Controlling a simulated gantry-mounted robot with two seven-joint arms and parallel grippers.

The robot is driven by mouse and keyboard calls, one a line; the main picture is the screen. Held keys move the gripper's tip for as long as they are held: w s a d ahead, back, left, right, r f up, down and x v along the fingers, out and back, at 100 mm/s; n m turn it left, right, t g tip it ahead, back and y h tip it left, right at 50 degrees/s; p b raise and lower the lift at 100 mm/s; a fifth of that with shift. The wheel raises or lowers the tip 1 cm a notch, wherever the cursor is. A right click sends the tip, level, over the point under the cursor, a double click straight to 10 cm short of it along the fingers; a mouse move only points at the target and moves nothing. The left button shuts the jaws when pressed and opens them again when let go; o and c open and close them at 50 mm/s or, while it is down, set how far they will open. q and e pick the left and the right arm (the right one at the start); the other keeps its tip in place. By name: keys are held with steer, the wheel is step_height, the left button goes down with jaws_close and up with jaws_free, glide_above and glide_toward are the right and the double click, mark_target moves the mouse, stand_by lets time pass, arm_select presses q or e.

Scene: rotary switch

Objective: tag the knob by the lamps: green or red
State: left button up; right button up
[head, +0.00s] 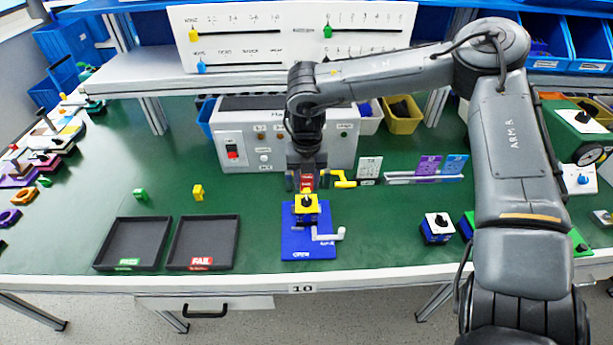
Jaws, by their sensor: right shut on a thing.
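My right gripper (307,184) points down in front of the grey panel box. It is shut on a small red tag (307,178), which shows between its fingers. Just below is a rotary switch (306,207) with a yellow top and dark knob, upright on a blue plate (296,240). I cannot tell whether the tag touches the knob. A small green piece (140,194) stands on the table to the left. The panel box (232,130) bears small lamps, including a white one (264,150); the arm partly hides it. I cannot tell which lamps are lit. My left gripper is not in view.
Two dark trays stand at the front left, labelled PASS (128,262) and FAIL (202,263). A small yellow piece (198,192) stands behind them. A white crank (328,236) is on the blue plate. Another switch (437,227) stands to the right.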

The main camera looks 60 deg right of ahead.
mark_target(307, 200)
steer(key=shift+f+b, duration=0.95)
steer(key=shift+f, duration=0.9)
stand_by(0.4)
steer(key=shift+f+b, duration=0.35)
steer(key=shift+f, duration=0.15)
steer(key=shift+f+b, duration=0.5)
steer(key=shift+f, duration=0.2)
steer(key=o, duration=1.1)
